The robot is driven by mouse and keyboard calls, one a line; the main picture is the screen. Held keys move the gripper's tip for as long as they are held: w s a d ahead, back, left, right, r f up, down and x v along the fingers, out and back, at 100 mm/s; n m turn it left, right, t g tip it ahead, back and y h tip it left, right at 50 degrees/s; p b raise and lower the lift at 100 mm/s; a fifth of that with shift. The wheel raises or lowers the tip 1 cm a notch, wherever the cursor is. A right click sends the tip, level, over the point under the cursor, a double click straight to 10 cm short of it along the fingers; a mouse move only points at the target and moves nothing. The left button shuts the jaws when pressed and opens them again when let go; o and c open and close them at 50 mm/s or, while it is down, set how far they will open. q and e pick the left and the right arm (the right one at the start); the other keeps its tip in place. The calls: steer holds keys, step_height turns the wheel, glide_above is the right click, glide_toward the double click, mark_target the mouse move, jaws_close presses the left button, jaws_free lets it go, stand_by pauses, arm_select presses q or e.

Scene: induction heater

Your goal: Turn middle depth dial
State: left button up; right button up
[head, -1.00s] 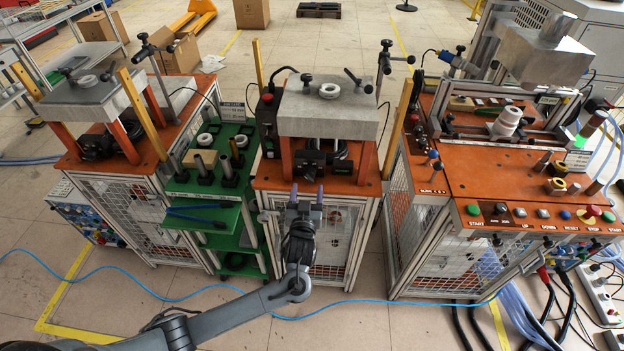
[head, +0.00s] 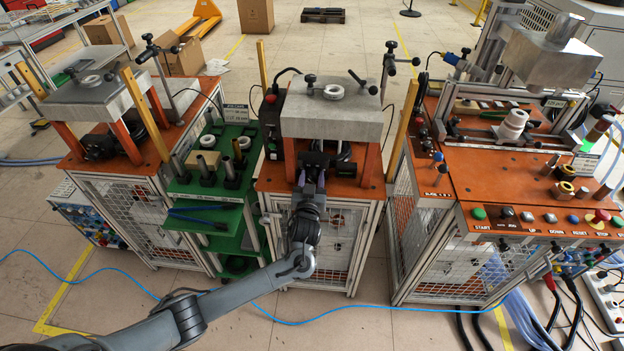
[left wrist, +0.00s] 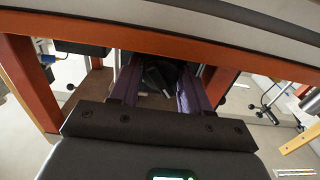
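The middle station has a grey top plate (head: 332,118) on orange posts. A dark mechanism (head: 318,160), where the middle depth dial appears to be, sits under this plate and is partly hidden by my gripper. My left gripper (head: 311,183) reaches in from the front, below the plate's front edge. In the left wrist view its two purple fingers (left wrist: 159,88) are apart, with a dark rounded part (left wrist: 160,74), likely the dial, between or just beyond them. I cannot tell whether they touch it. My right gripper is not in view.
Orange posts (head: 289,160) stand on both sides of the space under the plate. A green shelf unit (head: 215,190) stands close on the left. A larger orange-topped machine (head: 480,170) stands on the right, across a gap. A blue cable crosses the floor.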

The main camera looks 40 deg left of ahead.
arm_select(q)
steer(key=c, duration=0.6)
steer(key=m+p, duration=0.2)
steer(key=p, duration=0.1)
steer(key=shift+r+p, duration=0.25)
steer(key=shift+p, duration=0.05)
steer(key=shift+f+m, duration=0.2)
steer(key=shift+m, duration=0.4)
steer(key=o, duration=1)
steer(key=shift+o, duration=0.2)
steer(key=shift+d, duration=0.1)
